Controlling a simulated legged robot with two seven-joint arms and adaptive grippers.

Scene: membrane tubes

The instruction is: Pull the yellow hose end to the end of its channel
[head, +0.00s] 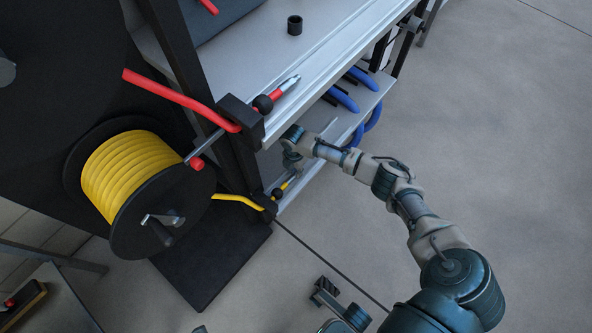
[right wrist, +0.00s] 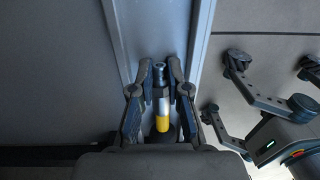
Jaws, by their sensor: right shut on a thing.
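The yellow hose (head: 240,199) leaves its reel and passes through a black guide block (head: 264,206) at the lower shelf's near corner. Its end lies just beyond the block, in a pale channel. My right gripper (head: 291,166) is over that end. In the right wrist view its two fingers (right wrist: 160,72) are shut around the hose end (right wrist: 162,122), which has a yellow band and a metal tip pointing up the channel (right wrist: 158,25).
The black reel (head: 175,222) with wound yellow hose stands left of the shelf. A red hose (head: 180,98) with a red-banded metal tip (head: 285,88) runs onto the upper shelf. Blue hoses (head: 345,98) lie farther along the lower shelf. Open floor is at right.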

